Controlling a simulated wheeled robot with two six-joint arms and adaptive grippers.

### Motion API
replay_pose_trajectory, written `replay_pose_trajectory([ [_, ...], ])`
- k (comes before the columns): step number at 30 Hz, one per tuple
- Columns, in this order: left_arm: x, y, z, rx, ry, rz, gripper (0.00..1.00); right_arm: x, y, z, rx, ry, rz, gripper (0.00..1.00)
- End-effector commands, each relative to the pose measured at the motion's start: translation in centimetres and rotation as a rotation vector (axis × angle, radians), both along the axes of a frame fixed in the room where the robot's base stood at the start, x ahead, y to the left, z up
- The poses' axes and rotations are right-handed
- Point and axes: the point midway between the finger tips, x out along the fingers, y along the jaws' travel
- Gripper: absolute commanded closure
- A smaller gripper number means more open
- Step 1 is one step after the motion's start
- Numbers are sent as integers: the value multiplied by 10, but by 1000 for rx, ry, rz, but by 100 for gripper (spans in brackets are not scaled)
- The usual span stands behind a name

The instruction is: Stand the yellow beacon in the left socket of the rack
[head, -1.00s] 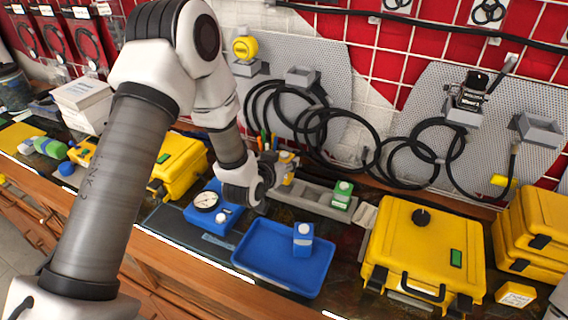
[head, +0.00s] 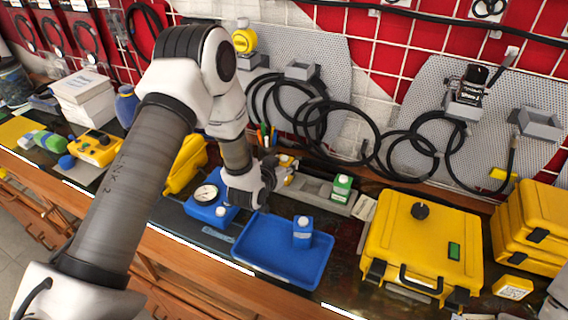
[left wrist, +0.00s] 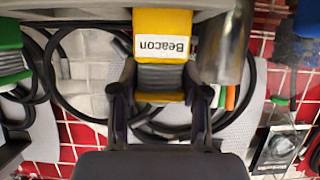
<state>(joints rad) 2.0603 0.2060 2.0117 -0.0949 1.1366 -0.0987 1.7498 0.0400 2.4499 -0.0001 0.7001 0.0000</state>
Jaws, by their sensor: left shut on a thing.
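The yellow beacon (head: 287,162) is in my left gripper (head: 279,174), at the left end of the grey rack (head: 318,192). In the left wrist view the beacon (left wrist: 162,22) shows its label, and the two fingers (left wrist: 160,88) close on its grey ribbed part. The gripper and arm hide much of the rack's left end, so I cannot tell whether the beacon is seated in the left socket. A green beacon (head: 342,188) stands upright at the rack's right end. My right gripper is not in view.
A blue tray (head: 262,262) with a blue bottle-like piece (head: 303,232) lies in front of the rack. A blue gauge box (head: 207,207) is left of it. A large yellow case (head: 425,245) stands at the right. Black cables (head: 330,135) hang behind the rack.

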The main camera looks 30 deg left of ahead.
Motion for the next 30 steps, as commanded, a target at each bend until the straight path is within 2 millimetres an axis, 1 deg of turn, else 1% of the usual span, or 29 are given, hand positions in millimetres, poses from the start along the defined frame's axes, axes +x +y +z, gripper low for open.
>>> replay_pose_trajectory([
  [1, 0, 0, 0, 0, 0, 0, 94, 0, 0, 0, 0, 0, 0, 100],
  [2, 0, 0, 0, 0, 1, 0, 51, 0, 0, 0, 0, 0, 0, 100],
  [3, 0, 0, 0, 0, 1, 0, 37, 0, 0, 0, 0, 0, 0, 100],
  [4, 0, 0, 0, 0, 1, 0, 30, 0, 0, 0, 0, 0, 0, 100],
  [13, 0, 0, 1, 0, 1, 0, 30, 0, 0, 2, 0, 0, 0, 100],
  [17, 0, 0, 16, 0, 1, 0, 30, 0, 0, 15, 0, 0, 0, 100],
  [18, -3, 0, 16, -1, 2, 0, 30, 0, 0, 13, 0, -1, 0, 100],
  [20, -17, -1, 15, -4, 3, 1, 30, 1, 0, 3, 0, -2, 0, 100],
  [27, -78, -4, 40, -4, 2, 1, 30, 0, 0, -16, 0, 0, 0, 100],
  [30, -96, -5, 49, -3, 1, 1, 30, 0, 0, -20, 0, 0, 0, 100],
])
